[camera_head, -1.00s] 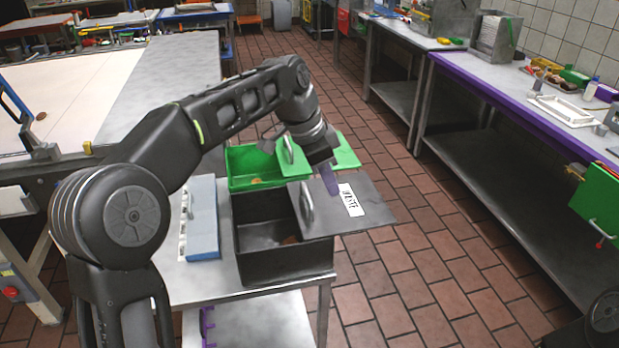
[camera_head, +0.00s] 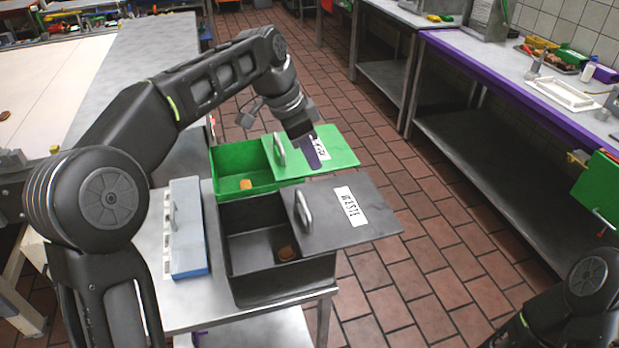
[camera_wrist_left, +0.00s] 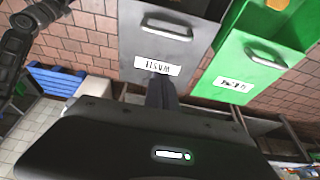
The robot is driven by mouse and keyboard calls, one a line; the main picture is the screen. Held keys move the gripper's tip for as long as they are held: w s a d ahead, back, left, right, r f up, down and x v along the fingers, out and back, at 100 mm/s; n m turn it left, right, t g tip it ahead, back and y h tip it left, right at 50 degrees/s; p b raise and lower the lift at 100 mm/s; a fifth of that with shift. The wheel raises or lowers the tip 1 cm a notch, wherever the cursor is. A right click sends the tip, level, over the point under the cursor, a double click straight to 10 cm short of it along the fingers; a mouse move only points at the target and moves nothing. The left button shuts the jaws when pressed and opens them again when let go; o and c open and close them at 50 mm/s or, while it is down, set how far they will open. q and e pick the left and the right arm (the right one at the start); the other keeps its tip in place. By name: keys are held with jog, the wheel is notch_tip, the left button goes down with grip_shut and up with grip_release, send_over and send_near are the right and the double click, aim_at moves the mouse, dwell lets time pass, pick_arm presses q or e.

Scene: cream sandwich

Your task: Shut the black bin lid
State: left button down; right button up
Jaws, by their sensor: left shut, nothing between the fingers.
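The black bin (camera_head: 231,275) stands on a small metal table, with a brown piece (camera_head: 287,253) inside it. Its black lid (camera_head: 325,233), with a handle and a white "WASTE" label, lies over only the bin's right part and juts out past the right side, leaving the left part open. The lid also shows in the left wrist view (camera_wrist_left: 160,48). My left gripper (camera_head: 315,160) is shut and empty, above the lids, beyond the black lid in the head view. In the left wrist view its fingers (camera_wrist_left: 160,90) appear beside the label edge; contact cannot be told. My right gripper is out of view.
A green bin (camera_head: 225,160) with a partly open green lid (camera_head: 340,143) stands just behind the black bin. A blue-and-white box (camera_head: 187,235) lies to the left. A purple-edged counter (camera_head: 480,75) runs along the right, with tiled floor between.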

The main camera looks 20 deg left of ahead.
pick_arm(q)
jog(key=p, duration=0.1)
send_over(325, 212)
notch_tip(325, 212, down, 9)
jog(key=shift+r, duration=0.1)
jog(key=a, duration=0.1)
jog(key=s+a, duration=0.1)
jog(key=p, duration=0.1)
jog(key=shift+s+a+f, duration=0.25)
jog(key=shift+a+f, duration=0.1)
jog(key=shift+a, duration=0.05)
jog(key=shift+s+a+f, duration=0.1)
jog(key=shift+s+a, duration=0.05)
jog(key=shift+f, duration=0.1)
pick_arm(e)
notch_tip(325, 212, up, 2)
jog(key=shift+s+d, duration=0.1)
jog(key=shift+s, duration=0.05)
pick_arm(q)
jog(key=shift+s+a, duration=0.1)
jog(key=shift+a, duration=0.1)
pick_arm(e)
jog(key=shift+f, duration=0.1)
